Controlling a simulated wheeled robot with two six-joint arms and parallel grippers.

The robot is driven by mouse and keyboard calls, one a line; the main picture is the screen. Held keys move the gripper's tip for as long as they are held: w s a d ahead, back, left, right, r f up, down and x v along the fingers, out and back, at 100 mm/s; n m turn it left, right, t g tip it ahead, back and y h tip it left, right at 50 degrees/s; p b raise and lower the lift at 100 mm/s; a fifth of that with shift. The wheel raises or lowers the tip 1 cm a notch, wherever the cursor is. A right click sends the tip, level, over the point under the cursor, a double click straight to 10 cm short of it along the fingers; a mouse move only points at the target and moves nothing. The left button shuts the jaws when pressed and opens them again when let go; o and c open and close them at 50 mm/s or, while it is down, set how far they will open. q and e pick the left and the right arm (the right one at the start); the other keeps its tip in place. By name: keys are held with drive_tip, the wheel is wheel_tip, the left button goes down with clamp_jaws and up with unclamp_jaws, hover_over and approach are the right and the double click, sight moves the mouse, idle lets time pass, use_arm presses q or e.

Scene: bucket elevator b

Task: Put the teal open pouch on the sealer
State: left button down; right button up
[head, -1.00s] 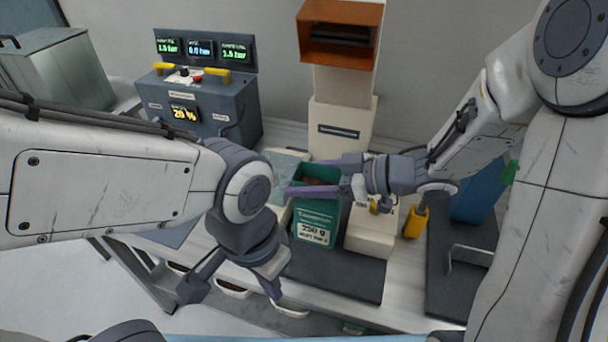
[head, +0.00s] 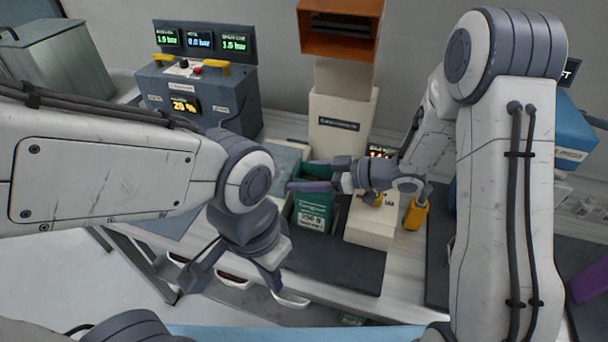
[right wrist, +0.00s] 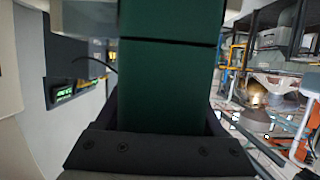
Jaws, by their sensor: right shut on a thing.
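The teal open pouch (head: 314,212) stands upright in the middle of the work area in the head view, with a white label on its front. My right gripper (head: 313,175) is shut on it near its top, with one purple finger across the front. The pouch fills the middle of the right wrist view (right wrist: 165,85). A cream box (head: 372,220) with a yellow handle stands just right of the pouch and seems to be the sealer; its label is too small to read. My left gripper (head: 236,283) is open and empty, at the lower left.
A cream tower (head: 340,125) with an orange hood (head: 340,30) stands behind the pouch. A grey control box (head: 200,97) with displays is at the back left. A dark mat (head: 335,265) lies bare in front. A blue machine (head: 575,125) is at the far right.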

drive_tip(key=o, duration=0.6)
drive_tip(key=shift+f, duration=0.15)
drive_tip(key=shift+c, duration=0.2)
drive_tip(key=o, duration=0.4)
drive_tip(key=v, duration=0.7)
drive_tip(key=shift+d+r+b, duration=0.2)
drive_tip(key=shift+r+b, duration=0.1)
drive_tip(key=shift+b, duration=0.05)
